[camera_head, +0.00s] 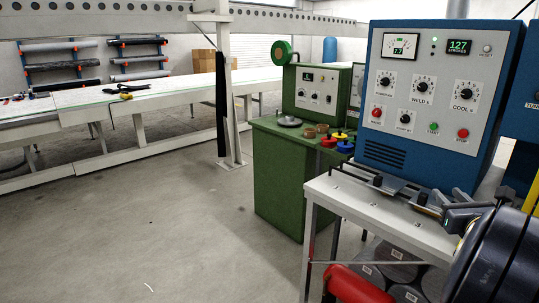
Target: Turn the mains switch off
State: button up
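A blue welder cabinet (375,60) with a pale front panel stands on a grey bench at the right. A small red control (377,112) sits low on the panel's left side; it may be the mains switch, but its label and position are too small to read. A black knob (405,118) is beside it. The panel's meter and its green display, reading 127, are lit. My gripper (462,216) is partly in view at the lower right, below and right of the panel and apart from the red control. Its fingertips are not clear, and I see nothing held.
The grey bench (335,192) carries a metal bar with black clamps (422,198) in front of the cabinet. A green cabinet (275,180) stands to the left, with coloured knobs or caps on top. A red cylinder (352,285) is low in front. Open floor lies left.

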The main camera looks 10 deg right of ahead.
aim_at(376, 112)
jog(key=i+j+u, duration=0.3)
jog(key=i, duration=0.5)
jog(key=i+u, duration=0.3)
jog(key=i, duration=0.55)
jog(key=i+l+z, duration=0.2)
jog(key=i+z, duration=0.5)
jog(key=z, duration=0.2)
jog(key=i+z, duration=0.4)
jog(key=i+j+z, duration=0.2)
jog(key=i+z, duration=0.6)
jog(key=i, duration=0.15)
